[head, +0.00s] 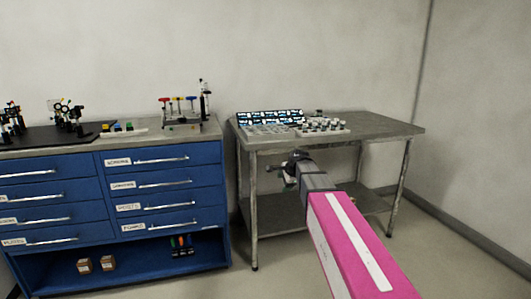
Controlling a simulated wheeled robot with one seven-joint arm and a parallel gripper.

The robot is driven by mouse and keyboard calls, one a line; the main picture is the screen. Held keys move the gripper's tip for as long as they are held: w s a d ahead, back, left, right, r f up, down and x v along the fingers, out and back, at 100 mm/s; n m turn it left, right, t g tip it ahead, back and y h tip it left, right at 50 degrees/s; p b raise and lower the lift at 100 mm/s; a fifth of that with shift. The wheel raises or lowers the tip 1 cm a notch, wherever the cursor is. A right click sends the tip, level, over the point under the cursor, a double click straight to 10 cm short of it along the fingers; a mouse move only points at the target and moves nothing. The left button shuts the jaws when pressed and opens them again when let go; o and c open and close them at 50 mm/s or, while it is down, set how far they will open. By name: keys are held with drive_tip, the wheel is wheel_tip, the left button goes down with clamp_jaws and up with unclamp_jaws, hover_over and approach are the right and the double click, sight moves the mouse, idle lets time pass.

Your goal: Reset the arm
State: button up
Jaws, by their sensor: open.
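My arm reaches from the lower right, with a pink link and grey wrist sections. My gripper (281,174) is at its far end, small and dark in the head view, in front of the grey table (385,128) and below its top. The jaws are open and hold nothing that I can see. The gripper appears clear of the table, though the exact gap cannot be judged. My arm hides part of the table's lower shelf and the floor.
A blue drawer cabinet (80,215) stands left, with optical parts (66,117) and a tool rack (181,113) on top. Small brown boxes (85,266) sit in its lower bay. A tray of parts (325,127) lies on the table. Floor right of the table is clear.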

drive_tip(key=s+d+f+n+g+h, duration=0.1)
drive_tip(key=s+d+f+n, duration=0.2)
drive_tip(key=s+f, duration=0.3)
drive_tip(key=s+d+f+n+g+h, duration=0.1)
drive_tip(key=s+d+f+n, duration=0.3)
drive_tip(key=s, duration=0.8)
drive_tip(key=s+d+f+n+g+h, duration=0.1)
drive_tip(key=s+d+f+n+g, duration=0.2)
drive_tip(key=s+f+n, duration=0.4)
drive_tip(key=s+f, duration=0.3)
drive_tip(key=shift+d+h, duration=0.25)
drive_tip(key=shift+h, duration=0.05)
